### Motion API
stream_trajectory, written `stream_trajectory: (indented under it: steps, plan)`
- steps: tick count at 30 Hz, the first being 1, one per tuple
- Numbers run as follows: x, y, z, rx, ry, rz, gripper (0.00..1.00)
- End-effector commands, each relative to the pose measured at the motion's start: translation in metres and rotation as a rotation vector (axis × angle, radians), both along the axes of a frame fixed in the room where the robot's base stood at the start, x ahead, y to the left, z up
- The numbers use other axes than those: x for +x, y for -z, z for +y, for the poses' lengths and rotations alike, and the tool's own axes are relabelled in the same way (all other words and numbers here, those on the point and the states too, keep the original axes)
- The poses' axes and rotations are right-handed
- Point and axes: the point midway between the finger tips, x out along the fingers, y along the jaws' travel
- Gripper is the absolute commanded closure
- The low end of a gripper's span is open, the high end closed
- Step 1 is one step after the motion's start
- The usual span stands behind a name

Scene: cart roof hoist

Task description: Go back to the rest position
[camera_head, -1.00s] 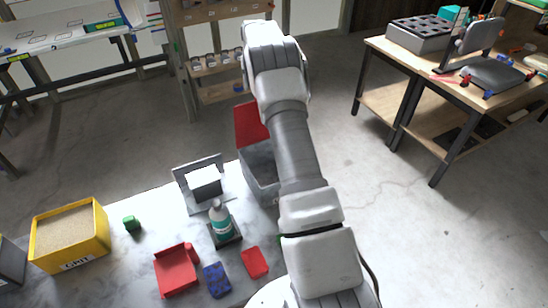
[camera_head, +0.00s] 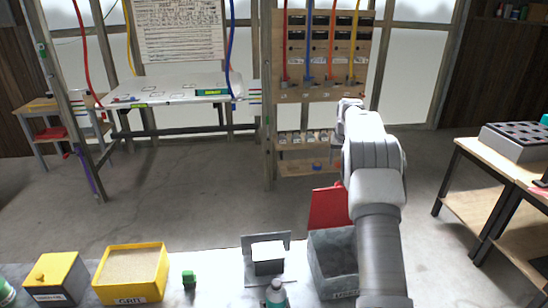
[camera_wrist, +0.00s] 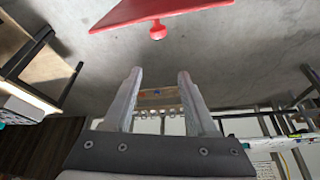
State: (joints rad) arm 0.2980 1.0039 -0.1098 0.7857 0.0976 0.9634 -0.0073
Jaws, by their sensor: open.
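My gripper (camera_wrist: 160,72) is open and empty in the wrist view, with a clear gap between its two pale fingers. In the head view my arm rises at the right of centre, its end out past the bench, and the fingers are not clear there. A red lid (camera_head: 329,207) stands raised at the back of a grey bin (camera_head: 333,262). A red panel with a round knob, seemingly this lid, shows at the top of the wrist view (camera_wrist: 150,12), apart from the fingers.
A wooden rack (camera_head: 316,95) stands behind. Wooden tables (camera_head: 480,205) stand right. The floor between is clear.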

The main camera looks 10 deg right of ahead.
Motion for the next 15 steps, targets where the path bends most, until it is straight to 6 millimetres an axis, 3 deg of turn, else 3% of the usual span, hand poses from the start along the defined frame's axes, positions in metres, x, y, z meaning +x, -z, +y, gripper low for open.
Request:
stream_trajectory:
  steps: [5, 8, 15]
  plan:
    - [-0.008, -0.023, 0.013, 0.002, -0.011, -0.009, 0.43]
    - [-0.022, -0.049, 0.03, 0.006, -0.024, -0.017, 0.43]
    - [-0.073, -0.106, 0.076, 0.015, -0.066, -0.035, 0.43]
